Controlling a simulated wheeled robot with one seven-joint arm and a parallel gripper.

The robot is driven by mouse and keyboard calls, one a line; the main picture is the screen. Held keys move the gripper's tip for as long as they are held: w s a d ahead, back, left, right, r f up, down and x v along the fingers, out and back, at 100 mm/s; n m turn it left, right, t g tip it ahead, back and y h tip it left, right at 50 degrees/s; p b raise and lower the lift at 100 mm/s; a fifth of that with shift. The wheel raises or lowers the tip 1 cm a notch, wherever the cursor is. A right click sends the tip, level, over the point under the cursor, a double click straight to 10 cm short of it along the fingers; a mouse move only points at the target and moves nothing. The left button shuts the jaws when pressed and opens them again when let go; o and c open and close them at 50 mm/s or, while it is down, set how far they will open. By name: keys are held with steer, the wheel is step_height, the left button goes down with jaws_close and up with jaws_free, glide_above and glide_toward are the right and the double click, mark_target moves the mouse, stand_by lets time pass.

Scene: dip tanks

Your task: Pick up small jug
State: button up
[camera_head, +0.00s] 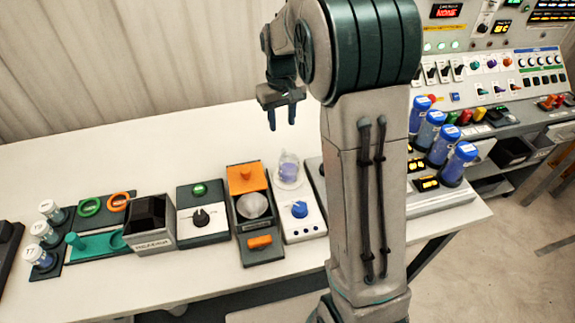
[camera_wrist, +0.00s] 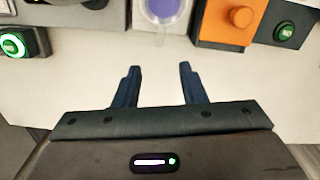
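The small jug (camera_head: 288,168) is clear, with purple-blue contents. It stands on a white device with a blue knob (camera_head: 299,209), right of the orange-topped unit. In the wrist view the jug (camera_wrist: 163,10) is cut off at the top edge, with its contents seen from above and a clear part of it reaching down the picture. My gripper (camera_head: 281,117) is above the table, higher in the picture than the jug and apart from it. In the wrist view my gripper's fingers (camera_wrist: 159,86) are spread with nothing between them, so it is open and empty.
An orange-topped unit (camera_head: 246,178) with a round bowl stands left of the jug. A dark box (camera_head: 149,222), a knobbed device (camera_head: 203,214) and lidded vials (camera_head: 47,232) are further left. Blue-capped cylinders (camera_head: 458,164) stand at the right. The table (camera_head: 130,158) behind the devices is bare.

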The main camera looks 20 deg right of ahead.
mark_target(283, 155)
step_height(283, 155, down, 13)
steer(key=shift+f+p, duration=0.1)
steer(key=shift+p, duration=1.15)
jaws_close()
